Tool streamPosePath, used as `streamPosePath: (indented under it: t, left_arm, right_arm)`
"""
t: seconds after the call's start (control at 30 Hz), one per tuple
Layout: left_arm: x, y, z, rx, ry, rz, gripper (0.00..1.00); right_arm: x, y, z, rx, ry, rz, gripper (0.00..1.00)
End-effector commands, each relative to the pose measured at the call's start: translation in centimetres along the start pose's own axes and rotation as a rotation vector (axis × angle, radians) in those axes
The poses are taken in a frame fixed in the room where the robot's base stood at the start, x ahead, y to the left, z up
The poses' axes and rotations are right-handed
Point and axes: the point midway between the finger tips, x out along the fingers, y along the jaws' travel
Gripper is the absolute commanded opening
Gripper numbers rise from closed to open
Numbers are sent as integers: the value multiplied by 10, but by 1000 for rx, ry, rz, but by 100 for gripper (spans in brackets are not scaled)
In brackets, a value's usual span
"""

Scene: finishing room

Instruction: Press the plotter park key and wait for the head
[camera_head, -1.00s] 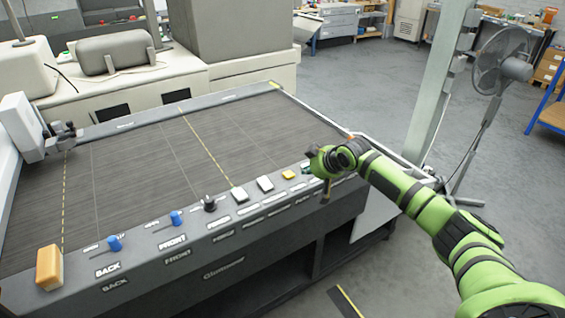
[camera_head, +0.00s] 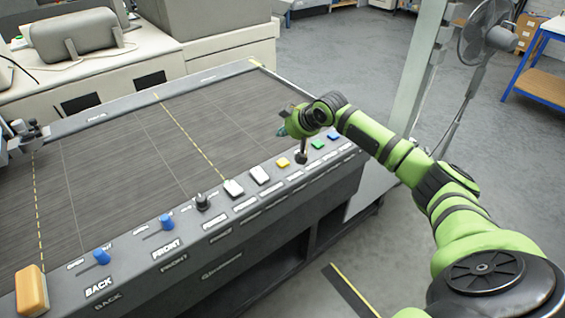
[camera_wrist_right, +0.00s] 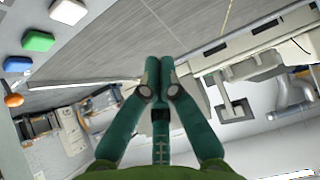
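The plotter bed (camera_head: 120,150) has a key strip along its near edge. The strip carries two pale keys (camera_head: 233,188), a yellow key (camera_head: 282,162), a green key (camera_head: 317,143) and a blue key (camera_head: 332,134). Their small labels are too small to read, so I cannot tell which is park. My right gripper (camera_head: 283,128) is over the bed behind the yellow and green keys. In the right wrist view its fingers (camera_wrist_right: 158,62) are together and empty, with the green key (camera_wrist_right: 38,41) and blue key (camera_wrist_right: 17,64) at upper left. The plotter head (camera_head: 22,138) shows at the left edge. My left gripper is out of view.
A black knob (camera_head: 202,201), blue knobs (camera_head: 102,256) and an orange block (camera_head: 31,290) stand left along the strip. A pale post (camera_head: 420,80) and a fan (camera_head: 486,35) stand beyond my right arm. Open floor lies at right.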

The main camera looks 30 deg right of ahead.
Motion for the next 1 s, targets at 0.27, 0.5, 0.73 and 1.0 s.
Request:
streamPosePath:
  t: [0.27, 0.5, 0.73, 1.0]
  left_arm:
    - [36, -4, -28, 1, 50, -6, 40]
    - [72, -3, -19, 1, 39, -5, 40]
    - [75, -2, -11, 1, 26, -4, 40]
    - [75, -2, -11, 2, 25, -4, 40]
  right_arm:
    - [22, 0, 23, -1, 1, 0, 0]
    - [44, 0, 46, -1, 1, 2, 0]
    - [57, 0, 59, 1, 0, 0, 0]
    - [58, 0, 60, 0, 0, 0, 0]
